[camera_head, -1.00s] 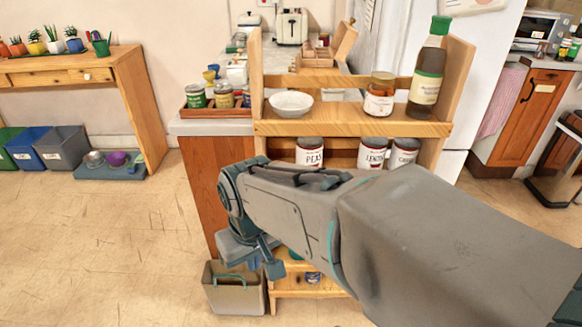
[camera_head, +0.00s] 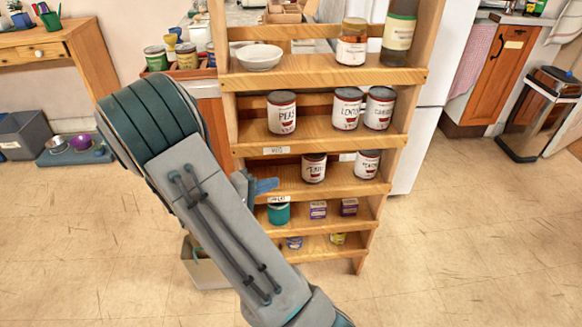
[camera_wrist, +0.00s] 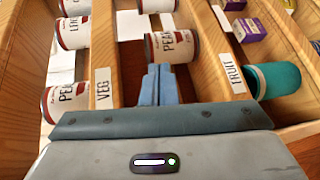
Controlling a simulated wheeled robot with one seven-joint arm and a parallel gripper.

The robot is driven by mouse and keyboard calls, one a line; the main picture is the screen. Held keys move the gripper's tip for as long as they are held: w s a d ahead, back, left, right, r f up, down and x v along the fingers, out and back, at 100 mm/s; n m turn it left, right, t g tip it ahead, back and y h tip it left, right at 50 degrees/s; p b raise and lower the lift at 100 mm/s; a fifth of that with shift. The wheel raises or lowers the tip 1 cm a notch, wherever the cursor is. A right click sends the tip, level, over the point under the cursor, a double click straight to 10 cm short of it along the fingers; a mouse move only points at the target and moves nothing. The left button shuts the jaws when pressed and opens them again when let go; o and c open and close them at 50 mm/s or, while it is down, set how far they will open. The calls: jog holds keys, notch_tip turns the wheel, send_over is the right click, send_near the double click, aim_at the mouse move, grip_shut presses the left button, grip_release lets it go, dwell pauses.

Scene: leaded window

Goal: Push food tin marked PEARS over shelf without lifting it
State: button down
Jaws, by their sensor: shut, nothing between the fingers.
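The tin that looks to be the PEARS one (camera_head: 314,167) stands upright on the FRUIT shelf (camera_head: 345,187), with a white label and red bands. In the wrist view this tin (camera_wrist: 170,46) shows lettering starting "PEA"; the rest is hard to read. Another tin (camera_head: 366,163) stands to its right on the same shelf. My gripper (camera_head: 268,185) is at the left end of that shelf, left of the tin. In the wrist view its blue fingers (camera_wrist: 158,72) are shut and empty, pointing at the tin's near side. I cannot tell whether they touch it.
The VEG shelf above holds a PEAS tin (camera_head: 282,112), a LENTILS tin (camera_head: 347,108) and another tin (camera_head: 379,108). Below stand a teal pot (camera_head: 279,213) and small purple boxes (camera_head: 318,210). The shelf edge boards (camera_wrist: 104,50) flank my fingers closely.

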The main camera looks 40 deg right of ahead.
aim_at(314, 165)
jog(key=w+f+n+t+h, duration=0.2)
jog(key=w+f+t, duration=0.15)
jog(key=w, duration=0.25)
jog(key=shift+t, duration=0.25)
jog(key=b+x, duration=0.1)
jog(key=x, duration=0.8)
jog(key=shift+s+d, duration=0.1)
jog(key=shift+s, duration=0.1)
jog(key=shift+s+d+b, duration=0.2)
jog(key=shift+s+d, duration=0.1)
jog(key=shift+d, duration=0.25)
jog(key=shift+s+d+b, duration=0.2)
jog(key=shift+s+d, duration=0.15)
jog(key=shift+d, duration=0.15)
jog(key=shift+s+d, duration=0.35)
jog(key=shift+d, duration=0.25)
